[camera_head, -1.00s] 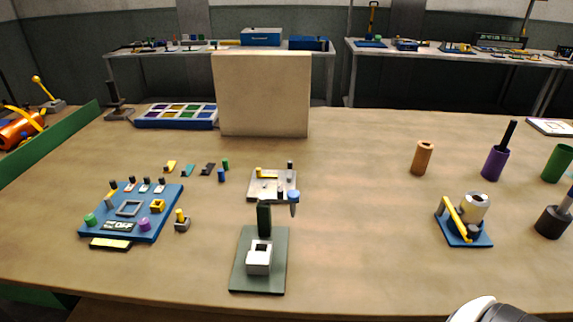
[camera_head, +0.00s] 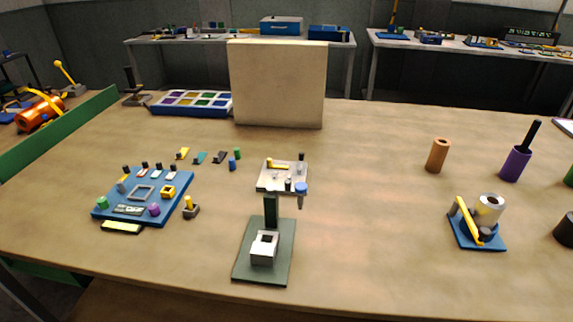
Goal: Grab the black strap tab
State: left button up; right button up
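A small flat black tab (camera_head: 220,157) lies on the table, left of centre. It looks like the black strap tab, though it is too small to make out a strap. A teal tab (camera_head: 200,158) and a yellow tab (camera_head: 183,154) lie to its left. A green cylinder (camera_head: 238,153) and a blue cylinder (camera_head: 232,165) stand just to its right. Neither of my grippers is in view.
A blue panel (camera_head: 181,205) with small parts lies at left. A tall beige box (camera_head: 278,85) stands at the back. The table right of centre is clear up to a blue-based fixture (camera_head: 465,238).

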aim_at(218, 159)
jog(key=j+z, duration=0.25)
jog(key=z, duration=0.2)
jog(key=j+z, duration=0.25)
jog(key=z, duration=0.2)
